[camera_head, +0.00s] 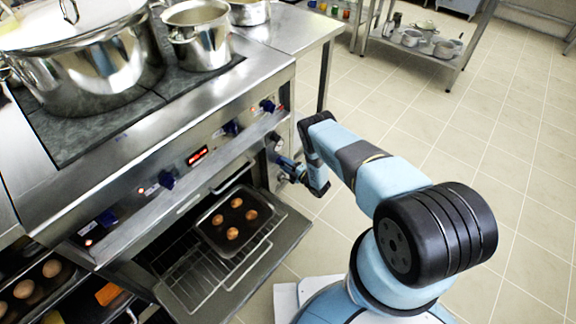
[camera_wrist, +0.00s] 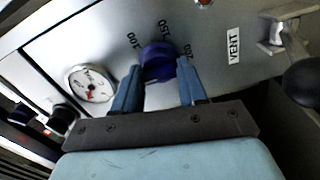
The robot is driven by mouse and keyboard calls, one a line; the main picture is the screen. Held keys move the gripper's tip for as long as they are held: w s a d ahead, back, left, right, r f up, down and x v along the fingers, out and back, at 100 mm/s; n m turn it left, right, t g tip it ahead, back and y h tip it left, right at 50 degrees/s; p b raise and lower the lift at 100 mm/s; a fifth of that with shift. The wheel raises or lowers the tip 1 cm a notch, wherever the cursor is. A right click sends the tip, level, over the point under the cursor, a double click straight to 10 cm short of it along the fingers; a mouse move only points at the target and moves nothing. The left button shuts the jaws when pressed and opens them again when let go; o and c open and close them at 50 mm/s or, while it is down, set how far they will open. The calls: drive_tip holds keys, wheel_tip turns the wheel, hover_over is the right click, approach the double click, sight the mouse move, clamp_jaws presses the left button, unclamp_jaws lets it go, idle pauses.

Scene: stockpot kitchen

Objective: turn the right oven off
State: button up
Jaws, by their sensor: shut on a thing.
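In the wrist view, a dark blue round knob (camera_wrist: 158,57) sits on a metal panel with the marks 100, 150 and 200 printed around it. My gripper (camera_wrist: 157,72) has one blue finger on each side of the knob and is shut on it. In the head view, my gripper (camera_head: 284,163) reaches the right end of the oven range (camera_head: 210,135). The knob in its fingers is too small and covered to make out there. The knob's pointer mark cannot be read.
A metal handle (camera_wrist: 280,27) is at the right. An open oven door (camera_head: 275,260) with a tray (camera_head: 213,238) of brown round items juts out below. Pots (camera_head: 198,45) stand on top.

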drive_tip(key=shift+a+f+n, duration=0.1)
drive_tip(key=shift+n, duration=0.8)
drive_tip(key=shift+s, duration=0.1)
drive_tip(key=shift+f, duration=0.1)
drive_tip(key=o, duration=1)
drive_tip(key=shift+o, duration=0.2)
drive_tip(key=v, duration=1.4)
